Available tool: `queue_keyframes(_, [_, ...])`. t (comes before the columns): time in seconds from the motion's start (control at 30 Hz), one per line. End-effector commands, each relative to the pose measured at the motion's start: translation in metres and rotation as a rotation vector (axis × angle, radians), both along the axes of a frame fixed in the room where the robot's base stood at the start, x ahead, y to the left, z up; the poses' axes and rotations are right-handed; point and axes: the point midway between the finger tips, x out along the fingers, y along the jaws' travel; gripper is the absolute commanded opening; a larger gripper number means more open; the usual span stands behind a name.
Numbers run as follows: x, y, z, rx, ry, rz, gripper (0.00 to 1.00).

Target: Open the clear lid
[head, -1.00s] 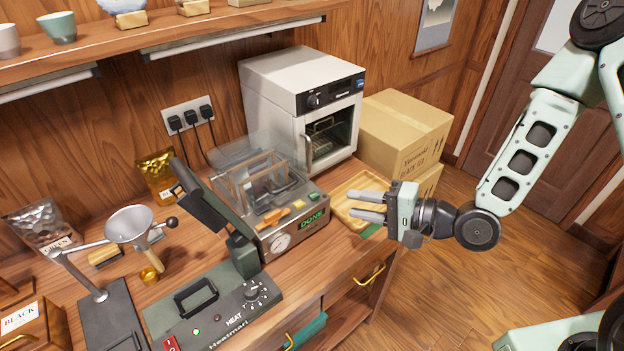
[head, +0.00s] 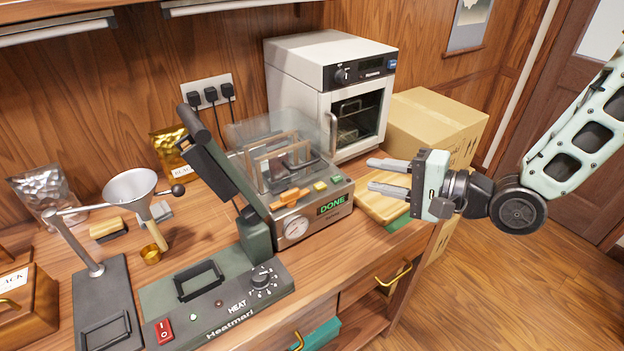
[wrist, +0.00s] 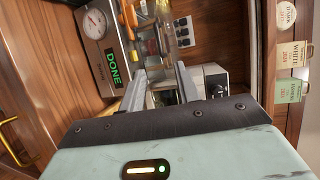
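The clear lid (head: 262,133) stands tilted up at the back of the grey machine (head: 318,212), with a tan handle-like frame (head: 282,150) near it. I cannot tell whether the lid is fully raised. The machine's front has a gauge and a green DONE display (head: 333,204), which also shows in the wrist view (wrist: 113,67). My gripper (head: 372,176) is to the right of the machine, over the wooden tray, with its two fingers apart, pointing left. Nothing is visible between the fingers in either view. The gripper is apart from the lid.
A wooden tray (head: 383,207) lies under my gripper. A heat sealer (head: 215,285) with a raised arm stands front left, beside a funnel stand (head: 95,272).

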Motion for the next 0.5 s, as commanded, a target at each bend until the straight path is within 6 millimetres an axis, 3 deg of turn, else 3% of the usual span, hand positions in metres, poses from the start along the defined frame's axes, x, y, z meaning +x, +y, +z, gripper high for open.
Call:
queue_keyframes(0.17, [-0.002, 0.005, -0.009, -0.006, -0.004, -0.001, 0.33])
queue_keyframes(0.5, [0.035, 0.065, -0.016, -0.003, 0.002, 0.003, 0.33])
